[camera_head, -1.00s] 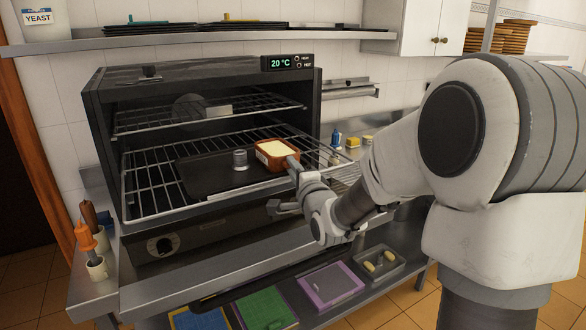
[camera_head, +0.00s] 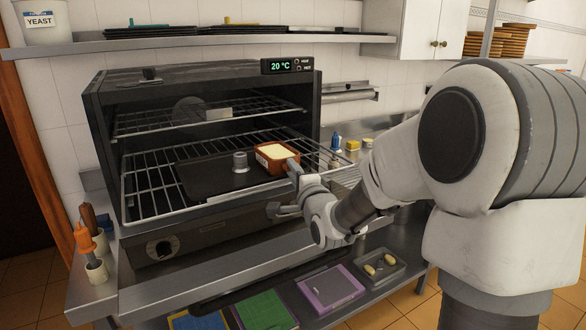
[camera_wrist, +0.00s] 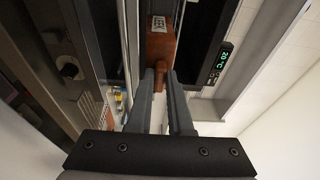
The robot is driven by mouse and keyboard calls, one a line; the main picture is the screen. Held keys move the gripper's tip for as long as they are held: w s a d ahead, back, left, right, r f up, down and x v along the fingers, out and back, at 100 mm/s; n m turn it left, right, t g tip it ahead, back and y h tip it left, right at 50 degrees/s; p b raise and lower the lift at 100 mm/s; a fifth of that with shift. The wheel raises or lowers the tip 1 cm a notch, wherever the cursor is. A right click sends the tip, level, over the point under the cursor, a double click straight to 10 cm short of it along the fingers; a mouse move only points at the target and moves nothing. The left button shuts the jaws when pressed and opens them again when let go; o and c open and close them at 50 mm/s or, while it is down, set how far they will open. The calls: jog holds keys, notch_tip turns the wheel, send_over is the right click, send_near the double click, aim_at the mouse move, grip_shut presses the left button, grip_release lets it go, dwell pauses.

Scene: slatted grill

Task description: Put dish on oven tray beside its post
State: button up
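The brown dish (camera_head: 284,163) with a pale yellow filling is at the right part of the dark oven tray (camera_head: 205,182). The silver post (camera_head: 240,162) stands on the tray just left of the dish, with a small gap between them. I cannot tell for sure whether the dish's underside touches the tray. My gripper (camera_head: 293,172) reaches in from the front right. In the wrist view, the fingers of my gripper (camera_wrist: 160,78) are closed around the brown handle of the dish (camera_wrist: 160,45). The post is not visible in the wrist view.
The tray lies on the lower wire rack (camera_head: 150,195), pulled out from the open oven (camera_head: 95,115). An upper rack (camera_head: 140,122) is above. Small bottles and a yellow block (camera_head: 352,146) stand right of the oven. Tool cups (camera_head: 96,270) stand at the left.

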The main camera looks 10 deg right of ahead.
jog(key=s+d+b, duration=0.1)
jog(key=s+b, duration=0.1)
jog(key=s, duration=1)
jog(key=shift+d, duration=0.15)
